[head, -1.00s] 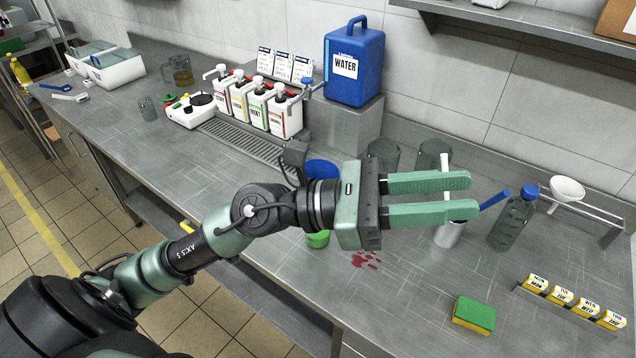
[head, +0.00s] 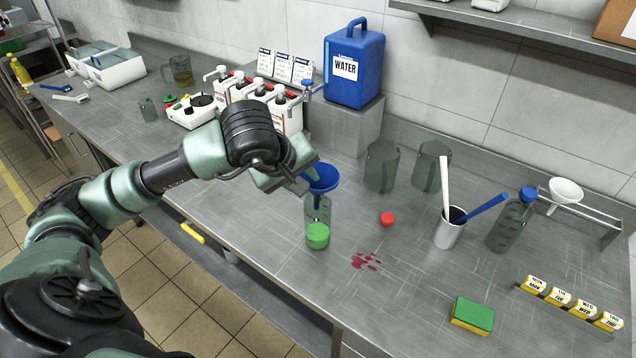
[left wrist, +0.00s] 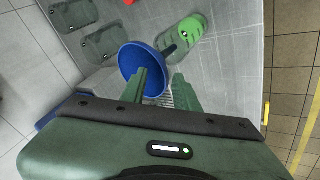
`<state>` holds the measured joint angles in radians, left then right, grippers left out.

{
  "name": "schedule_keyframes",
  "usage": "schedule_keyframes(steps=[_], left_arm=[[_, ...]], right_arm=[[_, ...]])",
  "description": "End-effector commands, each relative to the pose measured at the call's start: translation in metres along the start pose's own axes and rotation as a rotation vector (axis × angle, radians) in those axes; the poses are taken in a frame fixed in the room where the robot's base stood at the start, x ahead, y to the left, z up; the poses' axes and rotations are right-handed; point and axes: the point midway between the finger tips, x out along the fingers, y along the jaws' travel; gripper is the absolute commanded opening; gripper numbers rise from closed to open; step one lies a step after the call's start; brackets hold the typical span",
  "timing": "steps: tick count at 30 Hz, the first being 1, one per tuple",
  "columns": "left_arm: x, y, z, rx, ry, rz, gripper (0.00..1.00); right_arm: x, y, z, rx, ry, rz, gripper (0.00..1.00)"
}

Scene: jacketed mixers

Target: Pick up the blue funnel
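The blue funnel (head: 322,178) stands upright near the middle of the counter, spout down, over a clear bottle (head: 312,208). I cannot tell how far the spout sits inside it. In the left wrist view the funnel's round blue bowl (left wrist: 140,66) is just beyond the fingertips. My left gripper (left wrist: 164,73) is open, its fingers apart at the funnel's rim, one overlapping the bowl in the picture. In the head view my wrist partly hides the fingers. My right gripper is not in view.
A red cap (head: 387,219) and a red spill (head: 366,261) lie to the right. Pump bottles (head: 288,112) and the blue water canister (head: 353,62) stand at the back.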

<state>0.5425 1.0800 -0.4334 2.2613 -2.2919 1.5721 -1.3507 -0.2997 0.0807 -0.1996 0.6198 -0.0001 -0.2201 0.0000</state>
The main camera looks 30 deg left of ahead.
Motion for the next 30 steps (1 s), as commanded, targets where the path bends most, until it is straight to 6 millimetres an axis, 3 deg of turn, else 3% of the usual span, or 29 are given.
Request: schedule_keyframes(steps=[3, 7, 16, 19, 20, 30], left_arm=[[0.016, -0.004, -0.002, -0.002, -0.006, -0.006, 0.31], [0.033, -0.002, -0.001, -0.003, -0.005, 0.000, 0.31], [0.039, -0.003, -0.001, 0.000, -0.002, 0.001, 0.31], [0.039, -0.003, -0.001, -0.001, -0.002, 0.001, 0.03], [0.039, -0.003, -0.001, -0.001, -0.002, 0.001, 0.00], [0.039, -0.003, -0.001, -0.001, -0.003, 0.002, 0.00]], right_arm=[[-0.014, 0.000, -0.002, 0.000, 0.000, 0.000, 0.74], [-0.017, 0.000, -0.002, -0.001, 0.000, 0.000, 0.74], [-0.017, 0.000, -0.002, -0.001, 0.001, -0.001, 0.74], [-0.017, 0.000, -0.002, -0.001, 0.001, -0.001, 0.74], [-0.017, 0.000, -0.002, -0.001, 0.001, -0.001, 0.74], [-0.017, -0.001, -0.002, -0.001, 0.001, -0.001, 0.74]])
